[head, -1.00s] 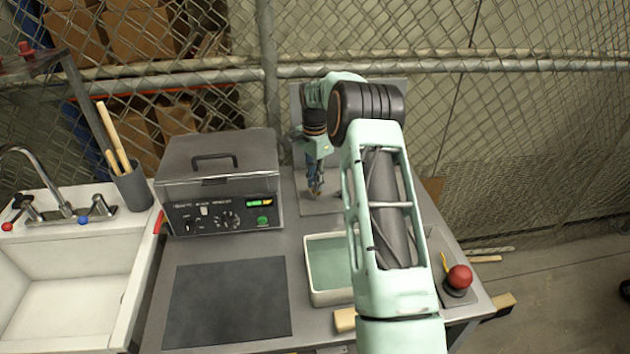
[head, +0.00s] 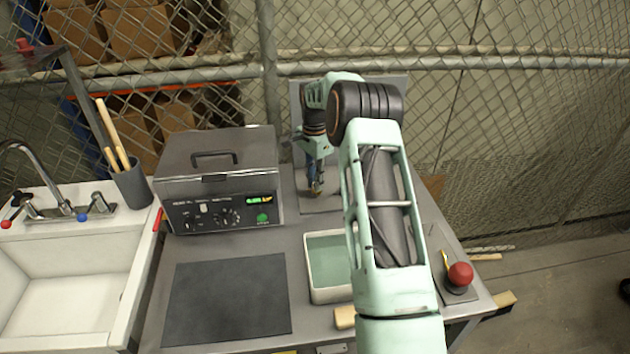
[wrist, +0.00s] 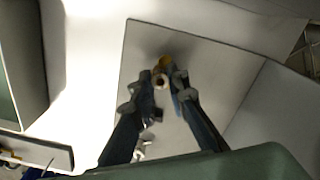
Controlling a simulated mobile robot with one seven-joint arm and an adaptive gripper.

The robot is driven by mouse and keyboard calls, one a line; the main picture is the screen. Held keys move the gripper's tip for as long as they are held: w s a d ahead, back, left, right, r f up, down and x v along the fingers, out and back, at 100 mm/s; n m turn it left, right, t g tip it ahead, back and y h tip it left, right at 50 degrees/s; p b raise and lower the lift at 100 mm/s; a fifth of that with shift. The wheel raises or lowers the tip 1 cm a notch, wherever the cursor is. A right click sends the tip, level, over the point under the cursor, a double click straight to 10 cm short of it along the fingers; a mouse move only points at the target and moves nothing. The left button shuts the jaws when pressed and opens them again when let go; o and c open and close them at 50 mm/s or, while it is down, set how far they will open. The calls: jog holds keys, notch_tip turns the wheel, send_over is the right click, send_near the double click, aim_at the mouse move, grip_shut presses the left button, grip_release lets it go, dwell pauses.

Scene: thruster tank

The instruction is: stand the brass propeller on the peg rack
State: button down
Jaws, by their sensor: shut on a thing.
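My gripper (head: 316,190) is low over a grey plate (head: 325,206) at the back of the bench, beyond the basin. In the wrist view its fingers (wrist: 164,92) are shut on a small brass-coloured thing, which I take to be the brass propeller (wrist: 161,66). Only a rounded yellow part and a ring-like end show; the fingers hide the rest. The grey plate (wrist: 215,60) lies behind it in the wrist view. Small shiny bits show between the fingers, too blurred to name as pegs. I cannot tell whether the propeller touches anything.
A lidded grey machine (head: 222,185) stands left of my gripper. A pale basin with green inside (head: 313,298) is in front, beside a dark mat (head: 228,305). A red knob (head: 460,275) is at right, a sink (head: 60,290) at left. A wire fence stands behind.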

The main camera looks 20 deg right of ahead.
jog(key=shift+f+b, duration=0.6)
jog(key=shift+f, duration=0.45)
dwell(0.6)
jog(key=c, duration=1.8)
grip_release()
jog(key=shift+r, duration=0.15)
jog(key=shift+r+p, duration=2.3)
jog(key=shift+r, duration=1.65)
